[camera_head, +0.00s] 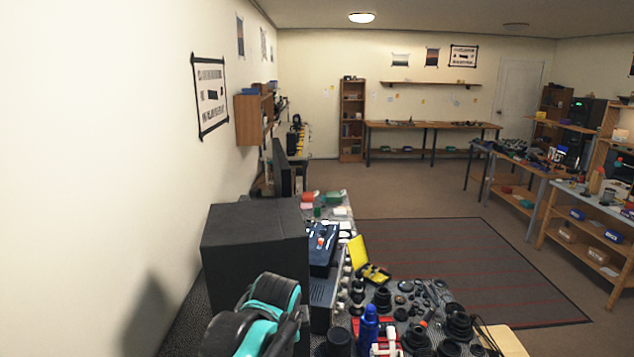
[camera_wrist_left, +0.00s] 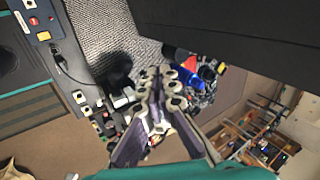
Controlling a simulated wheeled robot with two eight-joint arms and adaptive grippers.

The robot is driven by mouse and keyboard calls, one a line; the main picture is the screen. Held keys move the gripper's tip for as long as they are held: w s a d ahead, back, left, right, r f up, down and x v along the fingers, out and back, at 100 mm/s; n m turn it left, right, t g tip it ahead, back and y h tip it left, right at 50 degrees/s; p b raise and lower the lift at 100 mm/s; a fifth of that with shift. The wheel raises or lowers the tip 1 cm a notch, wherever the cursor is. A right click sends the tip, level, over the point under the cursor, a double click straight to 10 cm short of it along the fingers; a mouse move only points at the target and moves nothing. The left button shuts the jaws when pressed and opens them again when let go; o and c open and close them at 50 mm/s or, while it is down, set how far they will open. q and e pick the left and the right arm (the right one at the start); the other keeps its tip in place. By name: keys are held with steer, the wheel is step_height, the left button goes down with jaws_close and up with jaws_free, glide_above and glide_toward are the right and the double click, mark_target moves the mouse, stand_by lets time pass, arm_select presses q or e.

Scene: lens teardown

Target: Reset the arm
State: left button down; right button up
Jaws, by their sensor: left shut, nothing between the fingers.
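My left arm (camera_head: 262,315), teal and black, rises at the bottom of the head view, in front of a large black box (camera_head: 255,245). Its fingers cannot be made out there. In the left wrist view my left gripper (camera_wrist_left: 163,85) is shut and empty, its grey linkages closed together above the workbench. My right gripper is in neither view.
The bench top holds lens parts (camera_head: 458,325), a blue bottle (camera_head: 368,325) and an open yellow case (camera_head: 367,262). A wall is close on the left. Open floor with a striped rug (camera_head: 450,260) lies beyond, with shelves (camera_head: 590,240) at the right.

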arm_select(q)
steer(key=s+a+f+n+b, duration=0.4)
steer(key=s+a+f+n, duration=0.2)
steer(key=s+f+n, duration=0.2)
steer(key=s+a+f+n+t+b, duration=0.1)
steer(key=s+a+f+n+b, duration=0.3)
steer(key=s+a+f+n, duration=0.2)
steer(key=s+f+n, duration=0.2)
steer(key=s+f, duration=0.2)
steer(key=s, duration=0.1)
steer(key=shift+s+n, duration=0.25)
steer(key=shift+n, duration=0.15)
